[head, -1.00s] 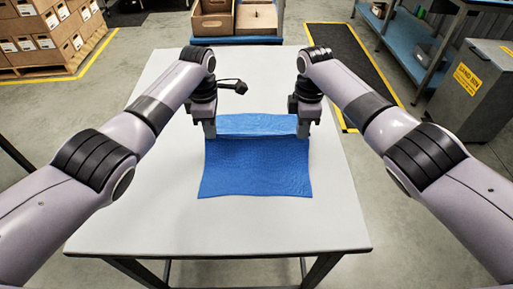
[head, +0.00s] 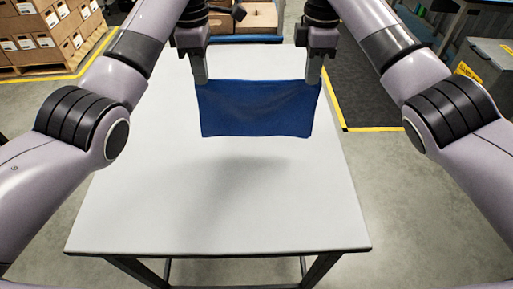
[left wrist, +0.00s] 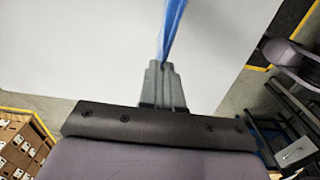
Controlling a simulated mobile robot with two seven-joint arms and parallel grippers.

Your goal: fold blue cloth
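The blue cloth (head: 258,110) hangs in the air above the white table (head: 220,205), stretched between my two grippers. My left gripper (head: 200,80) is shut on its upper left corner, and my right gripper (head: 314,78) is shut on its upper right corner. The cloth's lower edge is clear of the table, with a soft shadow on the tabletop below. In the left wrist view the cloth (left wrist: 172,28) shows edge-on as a narrow blue strip, pinched between the closed fingers of my left gripper (left wrist: 164,68).
The tabletop is otherwise bare. Behind it is a blue cart (head: 240,38) with cardboard boxes (head: 258,17). Stacked cartons (head: 40,35) stand on a pallet at the back left. A dark floor mat (head: 375,95) and a grey bin (head: 490,62) are at right.

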